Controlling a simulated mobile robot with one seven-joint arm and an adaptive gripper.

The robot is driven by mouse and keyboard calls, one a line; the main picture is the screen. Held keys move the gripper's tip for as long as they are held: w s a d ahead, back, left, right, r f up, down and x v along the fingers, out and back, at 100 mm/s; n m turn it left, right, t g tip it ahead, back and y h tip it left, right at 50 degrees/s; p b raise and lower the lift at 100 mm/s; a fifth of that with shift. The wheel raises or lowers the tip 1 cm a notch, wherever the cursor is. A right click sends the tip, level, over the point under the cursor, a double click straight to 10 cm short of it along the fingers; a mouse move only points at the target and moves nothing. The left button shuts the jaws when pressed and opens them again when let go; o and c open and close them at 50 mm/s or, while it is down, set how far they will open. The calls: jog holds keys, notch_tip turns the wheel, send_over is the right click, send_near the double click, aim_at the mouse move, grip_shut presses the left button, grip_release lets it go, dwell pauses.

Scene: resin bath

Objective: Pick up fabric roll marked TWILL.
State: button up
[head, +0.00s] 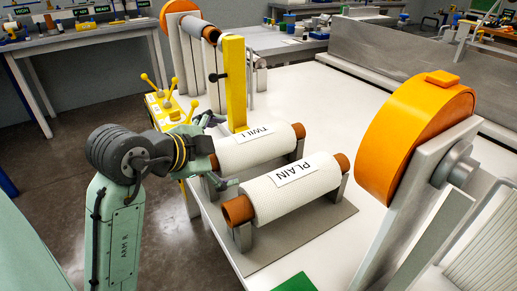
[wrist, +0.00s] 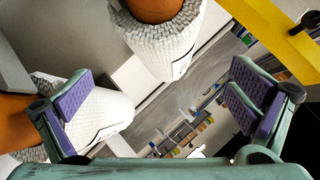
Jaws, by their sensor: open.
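The fabric roll marked TWILL (head: 242,153) is white on an orange-brown core and lies behind the PLAIN roll in the head view. My gripper (head: 222,152) is at its left end, open, one finger on each side of that end. In the wrist view, a roll at the top centre (wrist: 165,45), apparently TWILL, lies beyond the gap of my open gripper (wrist: 160,98). No label can be read there. I cannot tell whether a finger touches it.
The PLAIN roll (head: 293,193) lies in front, parallel and close, on a grey stand (head: 325,222); the lower finger is near its left end. A yellow post (head: 234,80) stands behind TWILL. A large orange wheel (head: 415,140) stands at right.

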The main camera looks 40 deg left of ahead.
aim_at(237, 150)
jog(key=x, duration=0.4)
jog(key=shift+w+p, duration=0.2)
jog(key=shift+p, duration=0.1)
jog(key=p+x, duration=0.1)
jog(key=x, duration=0.3)
jog(key=shift+w+d+r+p, duration=0.15)
jog(key=shift+w+r+p, duration=0.15)
jog(key=shift+p, duration=0.1)
jog(key=shift+w+f, duration=0.35)
jog(key=shift+w, duration=0.05)
jog(key=shift+c, duration=0.6)
jog(key=c, duration=1.9)
jog(key=shift+r, duration=0.15)
jog(key=shift+c, duration=0.3)
jog(key=shift+r, duration=0.1)
